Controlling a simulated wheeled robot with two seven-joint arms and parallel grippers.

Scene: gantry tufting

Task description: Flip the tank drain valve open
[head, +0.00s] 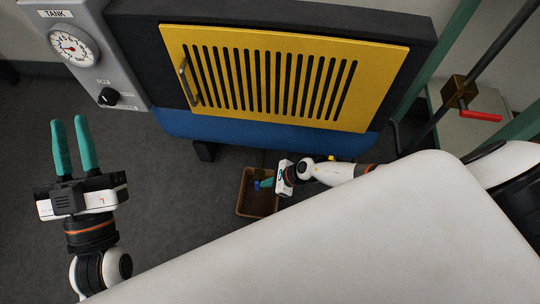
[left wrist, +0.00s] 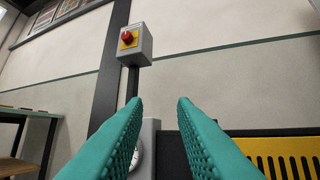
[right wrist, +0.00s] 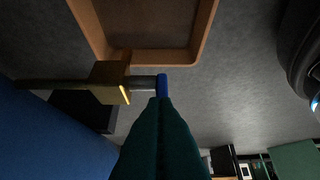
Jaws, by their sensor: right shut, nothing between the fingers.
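The drain valve shows in the right wrist view as a brass body (right wrist: 110,82) on a dark pipe, with a blue lever (right wrist: 162,85) at its right end. The blue tank (right wrist: 45,135) fills the lower left there and shows in the head view (head: 260,135) under the yellow grille. My right gripper (right wrist: 161,100) is shut and empty, its teal fingertips at the near end of the blue lever; whether they touch I cannot tell. In the head view it (head: 262,184) is low beside the tank. My left gripper (head: 70,122) is open and empty, pointing up at far left.
A brown open bin (head: 245,208) stands on the floor below the valve. A grey panel (head: 110,60) with a TANK gauge (head: 73,49) and black knob (head: 109,96) is at upper left. A red-handled valve (head: 480,115) is at right. A red-knobbed box (left wrist: 130,40) stands by the wall.

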